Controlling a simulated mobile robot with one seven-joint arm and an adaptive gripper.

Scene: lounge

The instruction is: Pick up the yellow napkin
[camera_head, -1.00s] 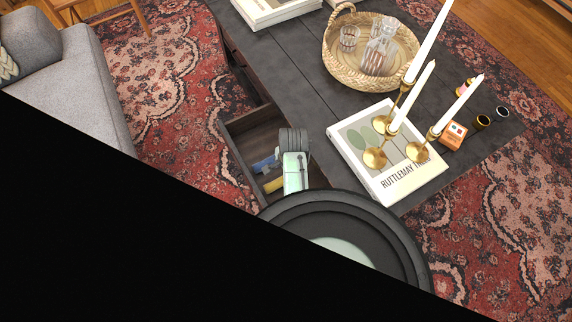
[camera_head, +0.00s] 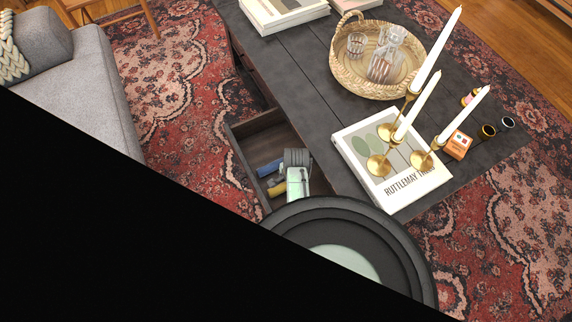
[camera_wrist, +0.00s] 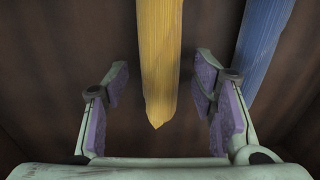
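The yellow napkin (camera_wrist: 160,60) lies in the open drawer (camera_head: 262,140) of the dark coffee table. In the wrist view it runs down from the top edge, between the two finger pads, with its pointed end toward the palm. My gripper (camera_wrist: 162,90) is open, with a gap on each side of the napkin. In the head view the napkin (camera_head: 277,188) shows only partly, beside my gripper (camera_head: 297,165) over the drawer. Whether the fingers are level with the napkin I cannot tell.
A blue napkin (camera_head: 270,167) lies beside the yellow one, close to the right finger in the wrist view. The drawer walls surround my gripper. On the table (camera_head: 290,65) are a white book (camera_head: 405,188) with brass candlesticks (camera_head: 379,166) and a wicker basket (camera_head: 345,78).

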